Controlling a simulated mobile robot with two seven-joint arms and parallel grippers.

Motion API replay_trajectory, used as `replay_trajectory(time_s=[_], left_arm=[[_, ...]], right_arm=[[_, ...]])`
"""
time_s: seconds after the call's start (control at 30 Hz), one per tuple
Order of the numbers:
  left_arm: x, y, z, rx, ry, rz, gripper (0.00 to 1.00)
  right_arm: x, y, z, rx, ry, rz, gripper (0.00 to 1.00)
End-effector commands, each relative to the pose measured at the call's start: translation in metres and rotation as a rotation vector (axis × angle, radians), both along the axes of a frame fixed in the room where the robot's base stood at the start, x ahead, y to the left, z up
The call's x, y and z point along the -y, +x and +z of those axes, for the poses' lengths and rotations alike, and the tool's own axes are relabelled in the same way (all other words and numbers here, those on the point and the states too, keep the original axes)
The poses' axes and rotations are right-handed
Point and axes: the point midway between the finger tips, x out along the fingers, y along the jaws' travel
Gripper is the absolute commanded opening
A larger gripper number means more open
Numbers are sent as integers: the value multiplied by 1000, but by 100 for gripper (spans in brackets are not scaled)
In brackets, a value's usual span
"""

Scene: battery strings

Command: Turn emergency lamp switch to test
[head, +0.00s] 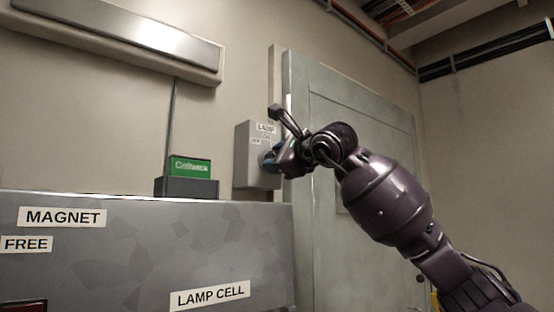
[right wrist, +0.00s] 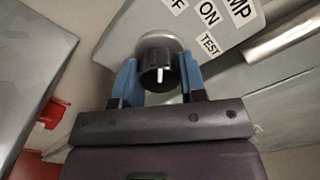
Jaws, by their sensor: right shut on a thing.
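The grey lamp switch box (head: 258,140) is on the wall left of the door, with a LAMP label at its top. In the right wrist view the box face (right wrist: 182,30) carries OFF, ON and TEST labels. The black round knob (right wrist: 159,77) has a short white mark, standing about upright in that picture. My right gripper (head: 272,158) is at the box, and its two blue fingers (right wrist: 160,72) are shut on the knob, one on each side. It hides most of the knob in the head view. My left gripper is not in view.
A long lamp fixture (head: 150,35) is high on the wall. A metal cabinet (head: 130,265) with MAGNET, FREE and LAMP CELL labels stands at lower left. A green box (head: 190,167) sits on a dark block above it. The grey door (head: 365,115) is right of the switch.

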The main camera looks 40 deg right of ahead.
Motion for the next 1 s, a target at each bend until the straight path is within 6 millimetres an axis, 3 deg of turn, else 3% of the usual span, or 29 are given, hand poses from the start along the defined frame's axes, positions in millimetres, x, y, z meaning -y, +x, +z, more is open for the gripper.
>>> replay_trajectory(time_s=[0.47, 1.0], left_arm=[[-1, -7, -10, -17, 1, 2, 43], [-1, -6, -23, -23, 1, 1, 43]], right_arm=[[0, 1, -2, -12, 125, 1, 15], [-1, 1, -3, -50, 611, 0, 15]])
